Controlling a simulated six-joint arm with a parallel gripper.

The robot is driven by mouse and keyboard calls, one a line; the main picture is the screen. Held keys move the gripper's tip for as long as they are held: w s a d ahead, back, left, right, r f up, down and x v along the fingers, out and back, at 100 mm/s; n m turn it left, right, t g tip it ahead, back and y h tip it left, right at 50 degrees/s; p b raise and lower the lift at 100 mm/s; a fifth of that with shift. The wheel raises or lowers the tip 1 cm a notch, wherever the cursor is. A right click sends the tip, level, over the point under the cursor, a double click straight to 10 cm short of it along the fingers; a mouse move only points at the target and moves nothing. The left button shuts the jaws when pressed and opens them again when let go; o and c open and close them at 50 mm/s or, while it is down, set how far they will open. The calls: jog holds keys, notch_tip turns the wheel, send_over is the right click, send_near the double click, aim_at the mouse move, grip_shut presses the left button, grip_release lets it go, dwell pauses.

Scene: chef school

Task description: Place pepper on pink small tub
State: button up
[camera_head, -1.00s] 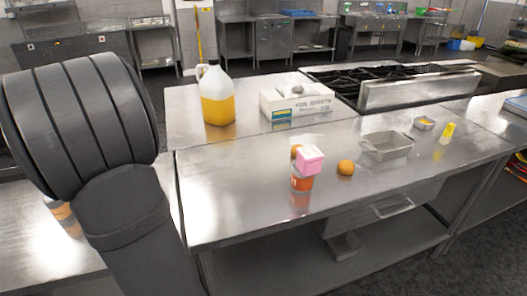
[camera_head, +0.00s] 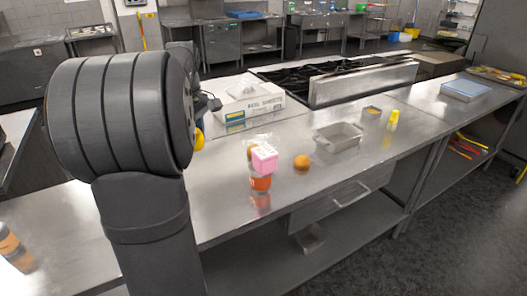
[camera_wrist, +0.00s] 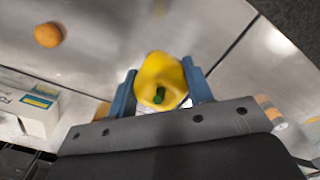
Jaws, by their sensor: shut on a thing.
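The yellow pepper (camera_wrist: 160,80), with a green stem, is between the blue fingers of my gripper (camera_wrist: 158,92) in the wrist view. My gripper is shut on it. The small pink tub (camera_head: 264,158) is on the steel counter, to the right of the pepper in the picture. It appears to sit on top of an orange container (camera_head: 260,183); I cannot tell for sure.
An orange fruit (camera_head: 302,162) lies right of the tub, and another round item (camera_head: 253,151) is behind it. A grey tray (camera_head: 338,136), a small dish (camera_head: 372,112) and a yellow bottle (camera_head: 393,119) stand farther right. A white box (camera_head: 248,100) is behind. The front right counter is clear.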

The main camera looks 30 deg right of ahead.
jog(key=s+d+r+m, duration=0.35)
jog(key=s+d, duration=0.45)
jog(key=d, duration=0.3)
jog(key=s+d+r+m, duration=0.3)
jog(key=s+d+m, duration=0.2)
jog(key=s+d, duration=0.45)
send_over(265, 152)
notch_tip(265, 152, down, 7)
jog(key=shift+d+r, duration=0.1)
jog(key=shift+r, duration=0.1)
jog(key=shift+f, duration=2)
jog(key=shift+f, duration=0.1)
jog(key=o, duration=1)
notch_tip(265, 152, up, 12)
jog(key=shift+r, duration=0.15)
